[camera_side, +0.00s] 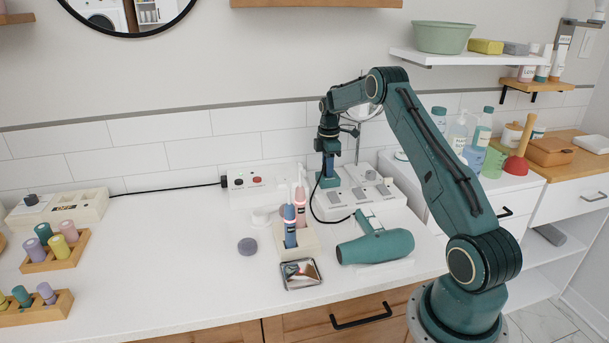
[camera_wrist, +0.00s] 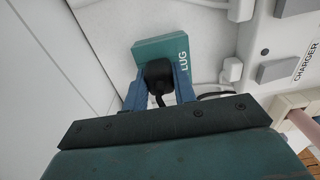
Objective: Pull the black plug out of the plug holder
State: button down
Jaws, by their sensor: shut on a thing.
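The black plug (camera_wrist: 158,76) sits between the two blue fingers of my gripper (camera_wrist: 159,86) in the wrist view. My gripper is shut on it. The plug is against the teal plug holder (camera_wrist: 152,48), whose white lettering is partly covered; how deep it sits cannot be told. In the side view my gripper (camera_side: 328,165) points down over the teal holder (camera_side: 329,182), at the left end of a white outlet panel. The plug is hidden there by the fingers. A black cord (camera_side: 314,205) loops from the gripper down to the teal hair dryer (camera_side: 376,246).
The white panel (camera_side: 385,197) carries grey blocks; one is marked CHARGER (camera_wrist: 286,69). A second white box with a red button (camera_side: 257,181) stands left. A toothbrush holder (camera_side: 293,243) and small metal tray (camera_side: 301,275) stand in front.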

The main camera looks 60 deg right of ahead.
jog(key=shift+r, duration=2.1)
dwell(0.8)
jog(key=shift+r, duration=2.95)
jog(key=shift+r, duration=0.1)
